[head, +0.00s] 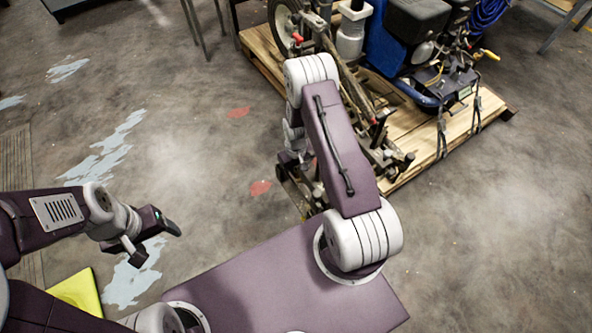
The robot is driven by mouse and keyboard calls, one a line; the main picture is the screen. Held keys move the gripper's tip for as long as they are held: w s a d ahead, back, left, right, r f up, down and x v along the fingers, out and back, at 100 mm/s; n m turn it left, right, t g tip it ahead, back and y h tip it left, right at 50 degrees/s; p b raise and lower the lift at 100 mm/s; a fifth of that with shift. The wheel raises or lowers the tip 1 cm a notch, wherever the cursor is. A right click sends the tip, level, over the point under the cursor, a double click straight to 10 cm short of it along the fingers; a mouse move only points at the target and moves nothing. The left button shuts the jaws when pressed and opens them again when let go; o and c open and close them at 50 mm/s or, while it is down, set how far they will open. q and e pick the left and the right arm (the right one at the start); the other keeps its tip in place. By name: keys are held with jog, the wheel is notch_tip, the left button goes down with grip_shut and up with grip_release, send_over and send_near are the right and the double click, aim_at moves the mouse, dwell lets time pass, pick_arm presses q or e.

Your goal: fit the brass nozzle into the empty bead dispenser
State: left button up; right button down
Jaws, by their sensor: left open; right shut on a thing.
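The line striper (425,60) stands on a wooden pallet at the upper right. Dark fittings (390,158) sit low at its near end. I cannot tell which of them is the empty bead dispenser. My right arm bends over beside the pallet, and its gripper (298,188) points down left of the striper's near end, partly hidden behind my arm. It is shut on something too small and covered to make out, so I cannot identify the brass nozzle. My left gripper (156,246) is open and empty over the floor at the left, far from the striper.
The wooden pallet (487,107) bears the striper, with straps at its right side. A white container (351,37) is on the machine. A yellow object (78,292) lies at the lower left.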

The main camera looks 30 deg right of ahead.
jog(key=shift+f, duration=0.3)
jog(key=shift+r, duration=0.1)
dwell(0.6)
jog(key=shift+r, duration=0.25)
jog(key=c, duration=0.9)
grip_release()
jog(key=shift+p, duration=0.3)
